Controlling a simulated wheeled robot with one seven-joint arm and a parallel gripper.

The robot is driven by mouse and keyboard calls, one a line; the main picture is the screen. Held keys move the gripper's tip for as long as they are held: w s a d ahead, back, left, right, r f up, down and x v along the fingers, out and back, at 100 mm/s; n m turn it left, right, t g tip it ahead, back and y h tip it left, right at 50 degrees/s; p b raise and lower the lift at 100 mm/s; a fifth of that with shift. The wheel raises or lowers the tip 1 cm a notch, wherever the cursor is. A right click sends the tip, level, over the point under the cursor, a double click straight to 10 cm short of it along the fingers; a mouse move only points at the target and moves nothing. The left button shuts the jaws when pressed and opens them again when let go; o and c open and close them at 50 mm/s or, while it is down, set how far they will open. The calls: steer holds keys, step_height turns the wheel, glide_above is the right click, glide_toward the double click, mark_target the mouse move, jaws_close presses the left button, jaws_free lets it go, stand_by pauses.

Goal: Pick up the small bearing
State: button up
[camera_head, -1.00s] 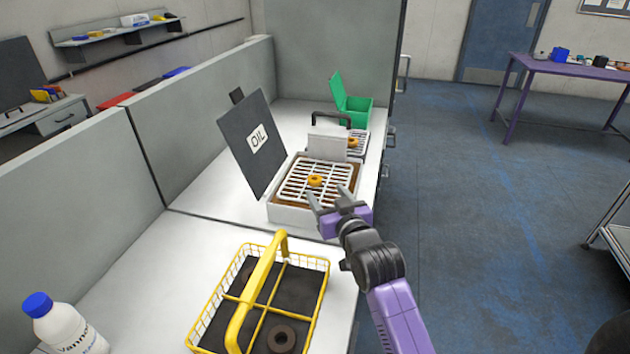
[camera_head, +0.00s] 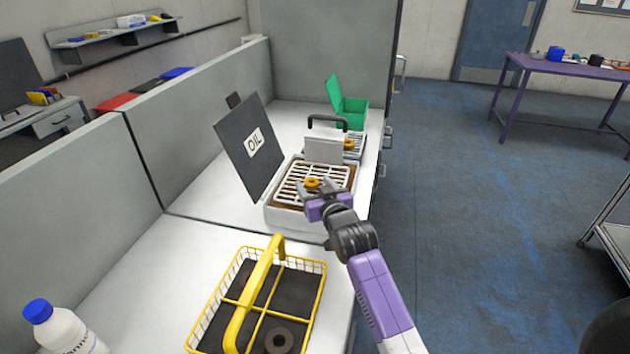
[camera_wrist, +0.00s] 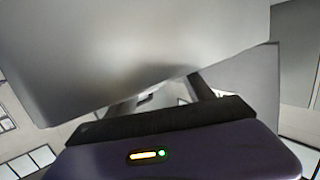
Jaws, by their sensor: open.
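A small orange-yellow ring, seemingly the small bearing (camera_head: 312,183), lies on the white grate of the box beside the OIL sign. A similar ring (camera_head: 349,145) sits on the grate farther back. A larger dark ring (camera_head: 280,341) lies in the yellow wire basket (camera_head: 318,300). My gripper (camera_head: 315,189) is open and empty. In the head view its fingertips are at the near ring, overlapping it in the picture; I cannot tell whether they touch it. In the wrist view my gripper (camera_wrist: 162,98) has its fingers toward a large grey panel, and no ring shows.
The dark panel marked OIL (camera_head: 248,145) leans up left of the white box (camera_head: 284,218). A grey plate with a black handle (camera_head: 327,119) stands behind the near grate. An open green box (camera_head: 350,112) is farther back. A white bottle (camera_head: 65,333) stands at the front left.

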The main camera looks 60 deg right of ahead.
steer(key=shift+c, duration=0.4)
jaws_close()
